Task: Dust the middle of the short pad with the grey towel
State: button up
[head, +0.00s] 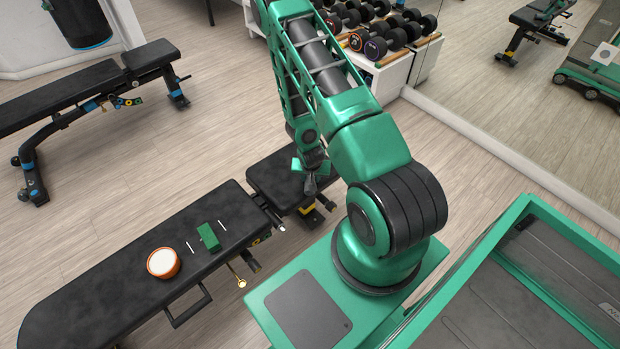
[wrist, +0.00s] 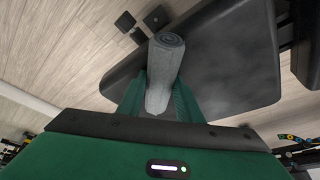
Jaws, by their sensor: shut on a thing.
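The grey towel (wrist: 167,62) is rolled up, and its spiral end shows in the wrist view. My gripper (wrist: 158,95) is shut on it, with a green finger on each side. In the head view my gripper (head: 311,170) is over the short pad (head: 272,181), near its right part, and my arm hides some of the pad. The short pad is dark and also shows behind the towel in the wrist view (wrist: 235,65). I cannot tell whether the towel touches the pad.
The long pad (head: 95,298) beside the short one holds an orange bowl (head: 163,263) with white contents, a green block (head: 208,237) and two thin white strips. Another bench (head: 75,95) stands at the far left. A dumbbell rack (head: 395,68) stands at the back before a mirror.

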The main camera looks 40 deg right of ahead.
jog(key=shift+w+r, duration=0.1)
jog(key=shift+w, duration=0.65)
jog(key=shift+w+a, duration=0.15)
jog(key=shift+w, duration=1.45)
notch_tip(320, 180, up, 7)
jog(key=shift+d, duration=0.2)
